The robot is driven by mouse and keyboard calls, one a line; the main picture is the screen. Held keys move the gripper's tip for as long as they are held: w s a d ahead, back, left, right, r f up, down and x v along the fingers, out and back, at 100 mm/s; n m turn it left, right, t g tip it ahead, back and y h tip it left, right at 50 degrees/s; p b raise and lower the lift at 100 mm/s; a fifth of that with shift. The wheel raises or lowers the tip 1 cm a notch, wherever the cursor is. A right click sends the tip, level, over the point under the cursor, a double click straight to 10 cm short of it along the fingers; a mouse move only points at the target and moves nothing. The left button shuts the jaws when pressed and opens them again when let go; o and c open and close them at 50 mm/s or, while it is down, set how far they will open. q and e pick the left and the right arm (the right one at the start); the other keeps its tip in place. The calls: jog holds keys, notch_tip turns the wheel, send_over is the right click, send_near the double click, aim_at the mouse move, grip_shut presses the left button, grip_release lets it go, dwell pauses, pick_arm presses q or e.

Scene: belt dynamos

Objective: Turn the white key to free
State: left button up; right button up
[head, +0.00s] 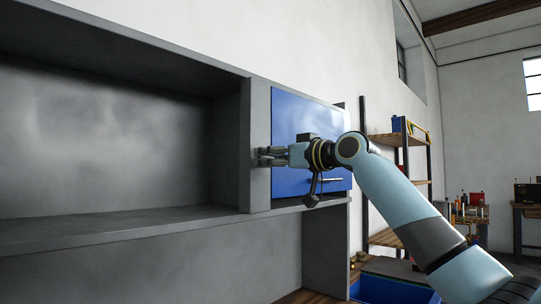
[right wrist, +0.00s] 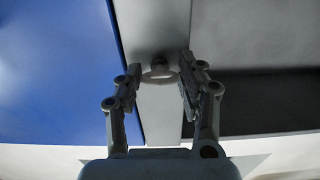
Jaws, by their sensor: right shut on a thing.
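The white key (right wrist: 158,75) shows in the right wrist view as a pale ring-shaped piece in front of a grey upright post (right wrist: 165,30). My right gripper (right wrist: 160,85) is shut on it, with one finger on each side. In the head view the right gripper (head: 266,156) reaches the same grey post (head: 258,120), and the key is hidden behind the fingers there. Which way the key is turned, and any marking by it, cannot be made out. My left gripper is in neither view.
A blue door (head: 300,112) with a bar handle (head: 330,180) is right of the post in the head view. An open, empty grey bay (head: 110,150) is left of it. A wooden shelf rack (head: 390,140) and a blue bin (head: 385,290) stand farther right.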

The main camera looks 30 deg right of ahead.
jog(key=o, duration=1.2)
jog(key=shift+c, duration=0.2)
jog(key=v, duration=1.2)
